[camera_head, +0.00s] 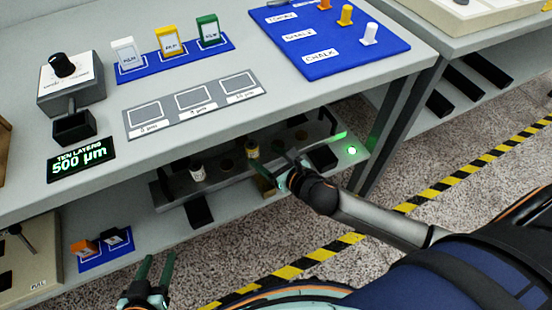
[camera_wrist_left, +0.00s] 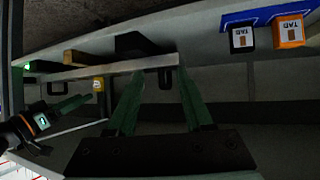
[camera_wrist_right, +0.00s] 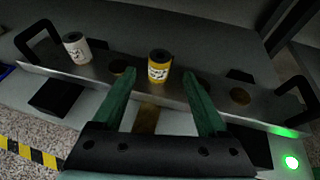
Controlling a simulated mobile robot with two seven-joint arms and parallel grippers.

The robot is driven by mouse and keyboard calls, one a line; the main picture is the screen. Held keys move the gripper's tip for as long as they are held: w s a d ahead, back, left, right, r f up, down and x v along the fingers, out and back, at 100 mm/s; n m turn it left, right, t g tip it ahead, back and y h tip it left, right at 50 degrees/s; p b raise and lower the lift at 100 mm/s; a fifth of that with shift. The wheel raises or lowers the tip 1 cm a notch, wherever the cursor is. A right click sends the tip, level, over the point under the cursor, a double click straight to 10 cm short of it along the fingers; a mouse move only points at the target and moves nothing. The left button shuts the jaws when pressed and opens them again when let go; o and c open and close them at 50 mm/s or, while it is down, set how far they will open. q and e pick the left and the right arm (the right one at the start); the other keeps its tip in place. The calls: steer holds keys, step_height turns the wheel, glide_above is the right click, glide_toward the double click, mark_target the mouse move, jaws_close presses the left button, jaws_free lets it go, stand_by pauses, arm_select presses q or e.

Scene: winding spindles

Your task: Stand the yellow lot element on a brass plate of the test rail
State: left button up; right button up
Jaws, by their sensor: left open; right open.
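The yellow lot element (camera_wrist_right: 160,66), a small dark-topped cylinder with a pale label, stands upright on the metal test rail (camera_wrist_right: 265,108) in the right wrist view. It also shows in the head view (camera_head: 252,149). Round brass plates lie along the rail, one to the right (camera_wrist_right: 240,96) and one to the left (camera_wrist_right: 122,67) of the element. My right gripper (camera_wrist_right: 160,82) is open, its fingers pointing at the element from either side; contact cannot be told. My left gripper (camera_head: 158,266) is open and empty, low in front of the shelf.
A white element (camera_wrist_right: 76,47) stands farther left on the rail, which has dark end handles. A green lamp (camera_head: 351,150) glows on the shelf right of the rail. The bench top above (camera_head: 180,65) overhangs the shelf. Orange and black blocks stand on a blue mat (camera_head: 105,254).

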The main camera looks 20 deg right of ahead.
arm_select(q)
steer(key=s+f+g, duration=0.2)
steer(key=s+f, duration=0.1)
steer(key=shift+d+f+p, duration=0.1)
steer(key=shift+f+p, duration=0.05)
steer(key=shift+p, duration=0.15)
arm_select(e)
steer(key=s+a+f+m+g, duration=0.1)
steer(key=s+m, duration=0.7)
steer(key=m, duration=1)
steer(key=s+a+f+m+g, duration=0.2)
steer(key=s+m, duration=0.7)
steer(key=m, duration=0.9)
step_height(320, 180, down, 2)
steer(key=shift+s+f+g, duration=0.15)
steer(key=shift+f+g, duration=0.1)
steer(key=shift+g, duration=0.25)
